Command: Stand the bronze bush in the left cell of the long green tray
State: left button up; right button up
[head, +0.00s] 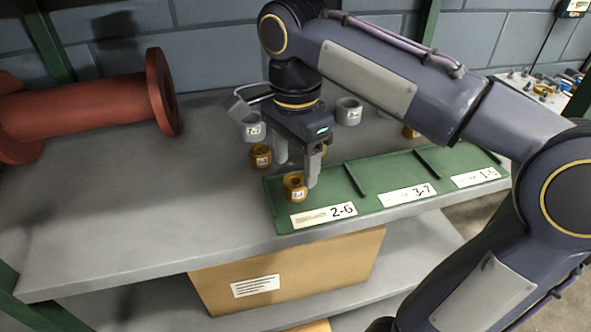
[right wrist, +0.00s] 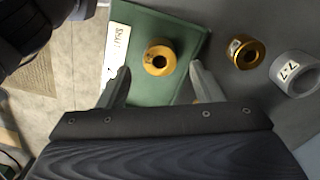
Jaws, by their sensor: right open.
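A bronze bush (head: 295,187) stands upright in the left cell of the long green tray (head: 384,173), the cell labelled 2-6. Its hole faces up and a small label shows on its side. The bush also shows in the right wrist view (right wrist: 159,60), on the green floor of the tray (right wrist: 146,26). My right gripper (head: 297,172) is open and empty above and just behind the bush. In the right wrist view my gripper (right wrist: 160,72) has its fingers apart, with the bush beyond the gap, touching neither finger there. My left gripper is not in view.
Another bronze bush (head: 261,157) and a grey ring marked 7-7 (head: 252,127) stand behind the tray. Another grey ring (head: 349,112) and a bronze piece (head: 411,132) stand further right. A red flanged pipe (head: 85,107) lies at the left. The bench's front left is clear.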

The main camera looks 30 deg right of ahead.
notch_tip(320, 180, up, 3)
jog(key=shift+r+p, duration=0.1)
jog(key=shift+p, duration=0.2)
jog(key=shift+s, duration=0.1)
dwell(0.3)
